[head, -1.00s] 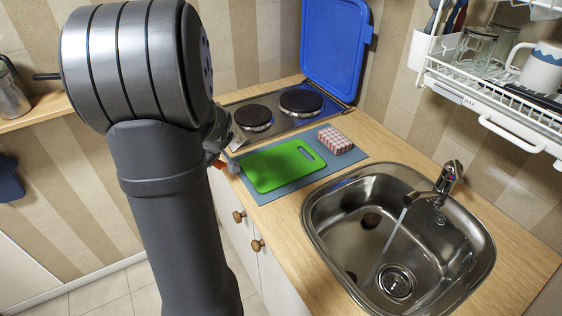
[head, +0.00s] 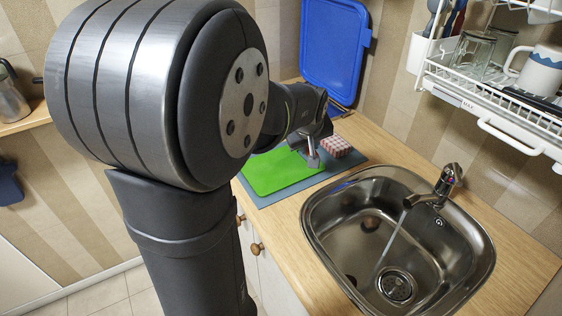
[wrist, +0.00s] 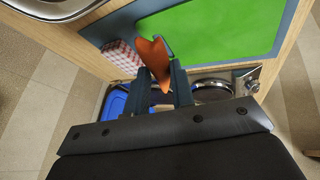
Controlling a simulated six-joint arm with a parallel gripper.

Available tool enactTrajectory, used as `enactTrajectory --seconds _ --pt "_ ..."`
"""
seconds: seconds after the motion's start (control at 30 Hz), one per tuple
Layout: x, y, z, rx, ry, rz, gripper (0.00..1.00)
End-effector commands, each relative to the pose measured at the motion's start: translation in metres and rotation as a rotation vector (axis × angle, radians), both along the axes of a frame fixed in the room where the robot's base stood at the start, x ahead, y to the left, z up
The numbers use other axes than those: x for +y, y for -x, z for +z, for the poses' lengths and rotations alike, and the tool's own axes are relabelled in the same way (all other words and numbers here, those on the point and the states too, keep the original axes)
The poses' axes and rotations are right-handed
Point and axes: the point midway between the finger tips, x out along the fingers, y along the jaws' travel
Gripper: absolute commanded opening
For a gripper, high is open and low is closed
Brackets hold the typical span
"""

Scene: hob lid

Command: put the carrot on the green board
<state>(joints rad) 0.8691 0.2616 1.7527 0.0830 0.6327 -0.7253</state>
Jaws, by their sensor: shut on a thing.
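The green board (head: 275,174) lies flat on a grey-blue mat on the wooden counter, beside the sink. My gripper (head: 312,158) is over the board's right part, near its handle end. In the wrist view my gripper (wrist: 160,85) is shut on the orange carrot (wrist: 154,56), which sticks out beyond the fingertips. The carrot shows there against the edge of the green board (wrist: 220,30). Its height above the board cannot be told. The carrot is not visible in the head view, and my arm covers part of the board.
A red-and-white checkered block (head: 336,146) sits on the mat (head: 292,196) close to my gripper. The sink (head: 400,240) with running tap is in front right. The blue hob lid (head: 335,50) stands raised behind. A dish rack (head: 490,85) hangs at the upper right.

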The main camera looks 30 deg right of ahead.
Motion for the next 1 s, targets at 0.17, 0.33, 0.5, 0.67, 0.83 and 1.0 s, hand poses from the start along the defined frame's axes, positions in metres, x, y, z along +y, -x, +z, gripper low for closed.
enactTrajectory --seconds 0.17,0.33,0.5,0.67,0.83,1.0 --pt "0.017 -0.042 -0.027 0.003 -0.002 0.009 0.00" --pt "0.029 -0.074 -0.047 0.001 -0.001 0.007 0.00" --pt "0.034 -0.089 -0.056 -0.001 0.000 0.005 0.00" --pt "0.035 -0.090 -0.067 0.000 -0.001 0.003 0.00" --pt "0.035 -0.090 -0.093 0.001 -0.001 0.002 0.00" --pt "0.034 -0.090 -0.097 -0.001 0.000 0.003 0.00"
